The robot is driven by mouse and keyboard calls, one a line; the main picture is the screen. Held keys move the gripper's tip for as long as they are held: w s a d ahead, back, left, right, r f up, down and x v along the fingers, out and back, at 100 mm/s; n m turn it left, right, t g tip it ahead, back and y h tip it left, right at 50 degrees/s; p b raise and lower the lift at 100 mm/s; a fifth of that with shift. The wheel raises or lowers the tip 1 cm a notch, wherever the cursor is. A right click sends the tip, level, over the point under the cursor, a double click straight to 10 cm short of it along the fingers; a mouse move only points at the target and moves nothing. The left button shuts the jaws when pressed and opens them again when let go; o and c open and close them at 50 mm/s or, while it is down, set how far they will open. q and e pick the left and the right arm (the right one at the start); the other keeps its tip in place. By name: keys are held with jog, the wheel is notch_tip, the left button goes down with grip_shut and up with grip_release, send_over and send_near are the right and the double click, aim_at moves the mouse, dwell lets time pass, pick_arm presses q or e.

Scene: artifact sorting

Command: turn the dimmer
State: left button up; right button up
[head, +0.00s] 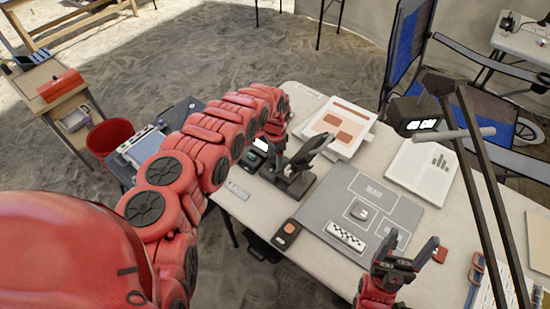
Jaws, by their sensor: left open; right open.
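A small dark box with a round orange knob (287,232), which looks like the dimmer, lies at the table's near left edge, beside the grey mat. My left arm reaches across from the left, and its gripper (276,132) is over the table's far left part, beside a black stand, beyond and apart from the box. Its fingers are partly hidden, and I see nothing held. My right gripper (408,253) is at the near side of the table, right of the box and apart from it. Its fingers are spread and empty.
The grey marked mat (385,192) bears a small grey item and a checkered scale bar (345,236). The black stand (297,173) stands behind the box. A lamp (425,114) overhangs the right side. A paper tray (340,122) and white board (422,168) lie behind.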

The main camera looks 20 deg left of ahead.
pick_arm(q)
jog(key=shift+r, duration=0.1)
notch_tip(320, 180, up, 8)
jog(key=shift+w+r+b, duration=0.1)
jog(key=shift+b, duration=0.65)
notch_tip(320, 180, up, 8)
jog(key=p, duration=0.3)
send_over(275, 161)
jog(key=shift+r, duration=0.5)
jog(key=shift+f, duration=0.1)
